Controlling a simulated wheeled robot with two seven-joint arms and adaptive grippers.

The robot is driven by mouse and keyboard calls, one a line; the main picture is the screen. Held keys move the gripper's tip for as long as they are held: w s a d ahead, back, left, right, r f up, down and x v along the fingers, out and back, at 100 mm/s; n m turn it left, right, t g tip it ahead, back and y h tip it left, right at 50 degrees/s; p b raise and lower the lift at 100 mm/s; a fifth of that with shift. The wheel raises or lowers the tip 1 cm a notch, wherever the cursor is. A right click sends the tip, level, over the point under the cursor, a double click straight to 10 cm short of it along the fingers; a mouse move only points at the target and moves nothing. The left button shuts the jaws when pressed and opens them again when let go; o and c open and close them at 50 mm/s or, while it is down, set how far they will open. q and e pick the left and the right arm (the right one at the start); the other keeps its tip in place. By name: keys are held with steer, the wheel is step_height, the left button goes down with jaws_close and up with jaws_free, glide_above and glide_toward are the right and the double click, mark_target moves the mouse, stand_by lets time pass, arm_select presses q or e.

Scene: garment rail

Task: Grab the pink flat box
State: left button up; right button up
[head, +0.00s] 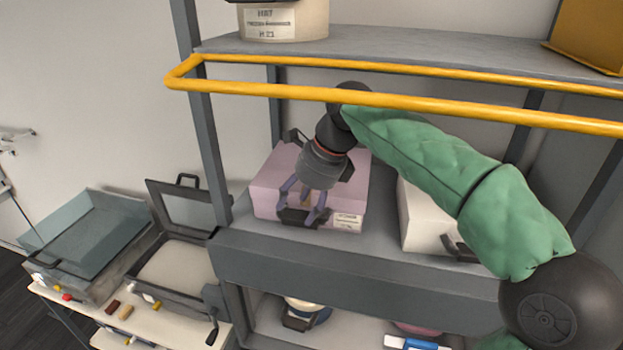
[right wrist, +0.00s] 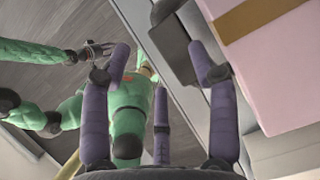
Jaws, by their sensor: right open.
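The pink flat box (head: 272,179) sits on the middle shelf, with a white label on its front right and a brown tape strip. It fills the upper right of the right wrist view (right wrist: 283,82). My right gripper (head: 303,214) is open in front of the box and hides part of its top and front. In the right wrist view its purple fingers (right wrist: 160,68) are spread with nothing between them, and the box lies to their right. Contact cannot be told. My left gripper (right wrist: 93,50) shows small in the right wrist view; its jaw state is unclear.
A yellow rail (head: 400,103) runs across, above the middle shelf (head: 380,240), with my right arm behind it. A white box (head: 426,215) stands right of the pink box. A dark post (head: 203,130) rises at left. Open-lidded trays (head: 178,262) stand on a side table.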

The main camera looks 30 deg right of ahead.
mark_target(291, 218)
steer(key=shift+x, duration=2.55)
steer(key=shift+r, duration=0.1)
jaws_close()
